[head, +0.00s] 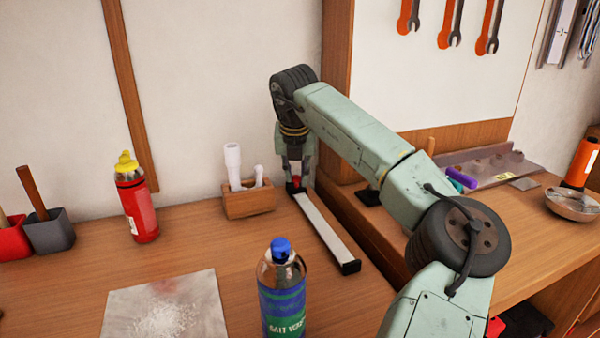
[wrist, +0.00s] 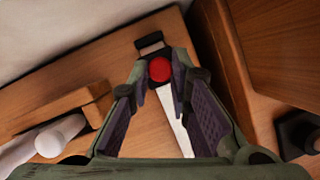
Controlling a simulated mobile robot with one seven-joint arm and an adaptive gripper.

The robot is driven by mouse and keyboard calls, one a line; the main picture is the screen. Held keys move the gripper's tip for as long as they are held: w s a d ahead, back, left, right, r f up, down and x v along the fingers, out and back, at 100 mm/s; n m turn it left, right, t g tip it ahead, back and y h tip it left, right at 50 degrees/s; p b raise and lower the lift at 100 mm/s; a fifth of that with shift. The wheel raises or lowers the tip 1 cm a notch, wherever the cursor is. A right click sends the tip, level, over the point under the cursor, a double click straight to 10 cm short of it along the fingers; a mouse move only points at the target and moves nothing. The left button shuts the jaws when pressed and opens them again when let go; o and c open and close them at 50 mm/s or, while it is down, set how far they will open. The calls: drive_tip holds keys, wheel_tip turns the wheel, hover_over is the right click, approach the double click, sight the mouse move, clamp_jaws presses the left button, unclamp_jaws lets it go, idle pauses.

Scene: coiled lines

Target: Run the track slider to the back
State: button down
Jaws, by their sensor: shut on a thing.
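The track (head: 325,231) is a pale straight rail with black end blocks, lying on the wooden bench from the front towards the wall. Its slider has a red round knob (wrist: 160,69), which also shows small in the head view (head: 296,183). The slider is near the back end of the track, close to the black end block (wrist: 149,43). My gripper (wrist: 158,82) is shut on the red knob, one finger on each side of it. In the head view my gripper (head: 296,180) points down over the track's back end. The slider's base is mostly hidden by the fingers.
A wooden holder (head: 249,202) with white tools stands just left of the track's back end. A blue-capped bottle (head: 281,293) stands left of its front end. A wooden panel edge rises close on the right. A red bottle (head: 137,200) stands farther left.

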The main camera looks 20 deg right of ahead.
drive_tip(key=c, duration=1.4)
unclamp_jaws()
drive_tip(key=shift+c, duration=0.2)
drive_tip(key=v, duration=1.2)
